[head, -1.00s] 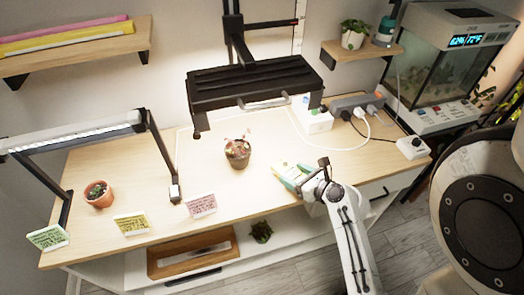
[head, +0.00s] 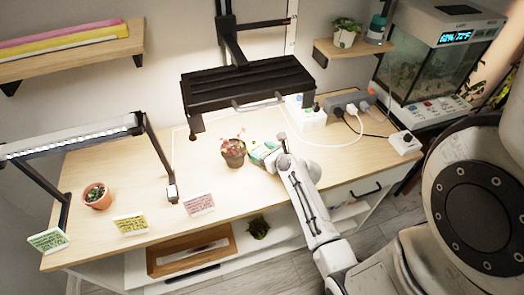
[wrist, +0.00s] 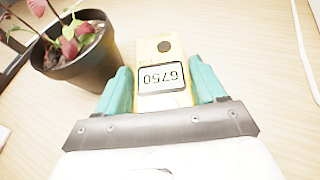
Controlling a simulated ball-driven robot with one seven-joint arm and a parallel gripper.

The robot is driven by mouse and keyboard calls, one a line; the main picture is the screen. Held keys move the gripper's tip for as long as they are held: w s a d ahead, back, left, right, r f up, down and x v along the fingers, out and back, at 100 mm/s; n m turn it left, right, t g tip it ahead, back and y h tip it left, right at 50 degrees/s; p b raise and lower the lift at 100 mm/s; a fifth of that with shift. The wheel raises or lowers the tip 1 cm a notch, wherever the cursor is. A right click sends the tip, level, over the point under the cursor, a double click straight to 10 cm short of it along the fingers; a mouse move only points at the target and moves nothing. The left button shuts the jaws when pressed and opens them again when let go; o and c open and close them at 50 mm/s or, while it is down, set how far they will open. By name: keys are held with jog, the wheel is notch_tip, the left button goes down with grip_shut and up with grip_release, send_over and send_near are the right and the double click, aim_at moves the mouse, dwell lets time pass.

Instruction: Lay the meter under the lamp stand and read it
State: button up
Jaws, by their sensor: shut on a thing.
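The meter (wrist: 147,55) is yellow with a dark round spot and a display of dark digits; I cannot read the digits with certainty. My gripper (wrist: 163,80) has teal fingers shut on the meter's two sides; it also shows in the head view (head: 264,154), over the table right of the potted red-leaved plant (head: 233,149). Whether the meter touches the table is unclear. A lamp stand with two dark legs and a lit bar (head: 70,137) stands on the left of the table. A black lamp (head: 245,85) on a post overhangs the middle.
The plant's dark pot (wrist: 80,65) is close left of the meter. A small terracotta pot (head: 97,197) is under the left lamp. Green, yellow and pink cards (head: 198,204) line the front edge. A power strip (head: 350,103) and cables lie at back right.

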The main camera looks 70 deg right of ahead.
jog(key=shift+f, duration=0.1)
jog(key=o, duration=1)
jog(key=shift+c, duration=0.2)
